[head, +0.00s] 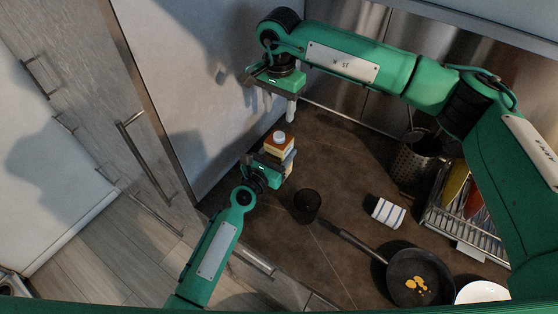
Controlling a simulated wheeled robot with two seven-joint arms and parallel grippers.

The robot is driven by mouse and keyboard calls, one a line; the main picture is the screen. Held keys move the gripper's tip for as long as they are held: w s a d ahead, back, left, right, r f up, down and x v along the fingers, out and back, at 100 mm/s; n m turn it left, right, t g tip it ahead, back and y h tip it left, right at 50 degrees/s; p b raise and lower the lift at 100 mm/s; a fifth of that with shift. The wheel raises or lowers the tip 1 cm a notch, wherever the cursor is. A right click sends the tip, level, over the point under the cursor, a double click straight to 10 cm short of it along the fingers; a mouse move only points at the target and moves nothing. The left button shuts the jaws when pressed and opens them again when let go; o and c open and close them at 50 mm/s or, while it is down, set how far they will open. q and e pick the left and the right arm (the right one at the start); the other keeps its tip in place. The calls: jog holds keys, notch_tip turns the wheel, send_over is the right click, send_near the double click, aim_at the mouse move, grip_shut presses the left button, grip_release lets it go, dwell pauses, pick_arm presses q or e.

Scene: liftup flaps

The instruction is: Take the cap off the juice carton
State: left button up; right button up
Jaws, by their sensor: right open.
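The juice carton (273,149), with orange and white sides, stands upright near the counter's left edge. Its white cap (279,136) is on top. My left gripper (276,160) is at the carton from the front left, with its fingers around the sides, and looks shut on it. The gripper hides the carton's lower part. My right gripper (286,106) is open and empty. It points down above and behind the carton, apart from the cap.
A dark cup (307,200), a striped cloth (388,213) and a frying pan (427,270) with yellow food lie to the right. A dish rack (462,225) and a metal utensil holder (412,168) stand farther right. A tall pale panel (200,100) borders the counter's left.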

aim_at(279, 135)
pick_arm(q)
grip_shut()
pick_arm(e)
jog(key=m, duration=0.9)
jog(key=shift+m, duration=0.4)
jog(key=m, duration=0.4)
jog(key=shift+m, duration=0.4)
jog(key=m, duration=0.4)
jog(key=shift+m, duration=0.3)
jog(key=m, duration=0.6)
jog(key=shift+m, duration=0.3)
jog(key=m, duration=0.4)
jog(key=shift+m, duration=0.4)
jog(key=m, duration=0.4)
jog(key=shift+m, duration=0.4)
jog(key=m, duration=0.4)
jog(key=shift+m, duration=0.4)
jog(key=shift+f, duration=4)
